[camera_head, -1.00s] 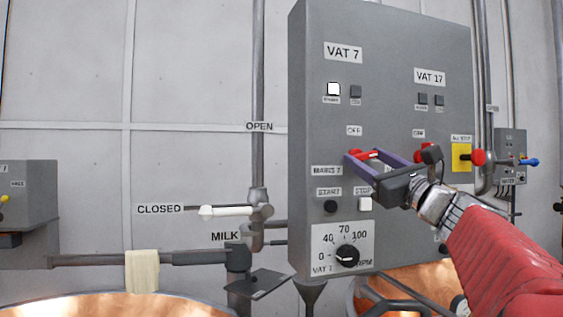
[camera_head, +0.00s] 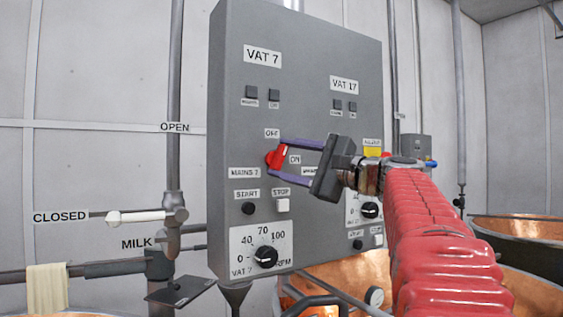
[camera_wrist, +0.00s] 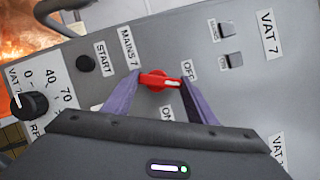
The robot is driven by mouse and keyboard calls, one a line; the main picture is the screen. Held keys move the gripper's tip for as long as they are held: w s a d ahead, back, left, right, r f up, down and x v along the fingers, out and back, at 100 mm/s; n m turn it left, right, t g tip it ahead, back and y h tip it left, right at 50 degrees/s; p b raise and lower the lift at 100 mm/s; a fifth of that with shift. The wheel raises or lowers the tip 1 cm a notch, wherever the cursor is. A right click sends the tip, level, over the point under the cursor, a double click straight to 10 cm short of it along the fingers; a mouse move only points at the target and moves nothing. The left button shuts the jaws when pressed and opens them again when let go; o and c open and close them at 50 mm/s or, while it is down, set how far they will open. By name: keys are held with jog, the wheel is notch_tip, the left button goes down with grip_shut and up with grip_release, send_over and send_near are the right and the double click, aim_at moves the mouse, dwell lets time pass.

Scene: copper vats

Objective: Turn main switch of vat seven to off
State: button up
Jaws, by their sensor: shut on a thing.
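The red main switch of vat seven (camera_head: 277,157) sits on the grey control panel, below the OFF label (camera_head: 272,133) and left of the ON label (camera_head: 295,160). Its handle stands nearly upright, with its marked end towards OFF. It also shows in the wrist view (camera_wrist: 160,81), with its white mark on the OFF side. My gripper (camera_head: 277,160) reaches in from the right, its purple fingers on either side of the switch and shut on it. The square lamps (camera_head: 262,96) under the VAT 7 label (camera_head: 262,55) are dark.
The START button (camera_head: 248,208), STOP button (camera_head: 282,205) and black dial (camera_head: 265,256) lie below the switch. A yellow plate (camera_head: 373,149) is at the panel's right. A white valve handle (camera_head: 135,217) and pipes stand left. Copper vats (camera_head: 520,228) are at the right.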

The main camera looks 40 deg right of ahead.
jog(key=n+g, duration=0.2)
jog(key=n, duration=0.3)
jog(key=shift+a, duration=0.1)
jog(key=shift+f, duration=0.1)
dwell(0.4)
jog(key=o, duration=1.1)
jog(key=shift+c, duration=0.2)
jog(key=shift+s, duration=0.1)
jog(key=shift+s+d+r, duration=0.2)
jog(key=shift+s+d, duration=0.05)
jog(key=shift+s, duration=0.3)
jog(key=v, duration=1.2)
jog(key=shift+s+f, duration=0.1)
